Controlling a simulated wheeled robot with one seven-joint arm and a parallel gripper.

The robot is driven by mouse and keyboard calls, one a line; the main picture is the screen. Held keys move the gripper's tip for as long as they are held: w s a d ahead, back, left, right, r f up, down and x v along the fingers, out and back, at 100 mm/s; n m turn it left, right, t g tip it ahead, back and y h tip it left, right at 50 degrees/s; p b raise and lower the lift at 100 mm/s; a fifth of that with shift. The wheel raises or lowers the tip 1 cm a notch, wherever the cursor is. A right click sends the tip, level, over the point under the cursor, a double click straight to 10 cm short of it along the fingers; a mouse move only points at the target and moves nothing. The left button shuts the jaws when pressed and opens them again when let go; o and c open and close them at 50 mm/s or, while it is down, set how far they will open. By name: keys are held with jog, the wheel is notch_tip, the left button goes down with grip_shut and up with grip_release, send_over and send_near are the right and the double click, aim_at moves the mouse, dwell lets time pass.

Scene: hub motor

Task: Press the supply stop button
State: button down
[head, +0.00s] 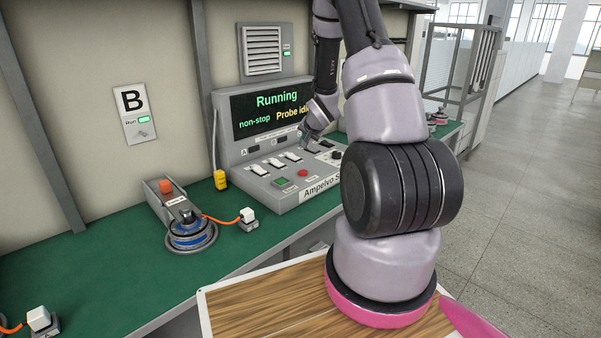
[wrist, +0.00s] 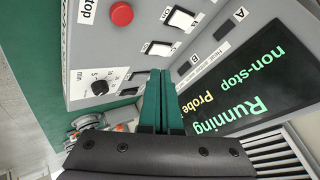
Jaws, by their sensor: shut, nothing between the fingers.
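The supply console (head: 318,188) stands on the green bench. On its sloped face is a small round red button (head: 303,173) beside a green one (head: 282,181). In the wrist view the red button (wrist: 121,14) is at the top edge, with a label ending in "top" to its left. My gripper (head: 303,141) is over the upper part of the console face, above and apart from the red button. In the wrist view its green fingers (wrist: 161,73) are together and empty, pointing at the panel near the white rocker switches (wrist: 181,18). Fingertip contact cannot be told.
The console screen (head: 270,110) reads "Running", "non-stop" and "Probe idle". A black knob (wrist: 100,87) is close to the fingers. A grey box with an orange button (head: 166,186) and a motor (head: 190,233) are left on the bench. A yellow plug (head: 220,180) stands beside the console.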

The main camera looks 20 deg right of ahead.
aim_at(304, 173)
jog(key=shift+f, duration=4.4)
jog(key=shift+f, duration=0.15)
jog(key=shift+f, duration=0.25)
jog(key=shift+f, duration=0.45)
jog(key=shift+r, duration=0.9)
jog(key=shift+r, duration=2.5)
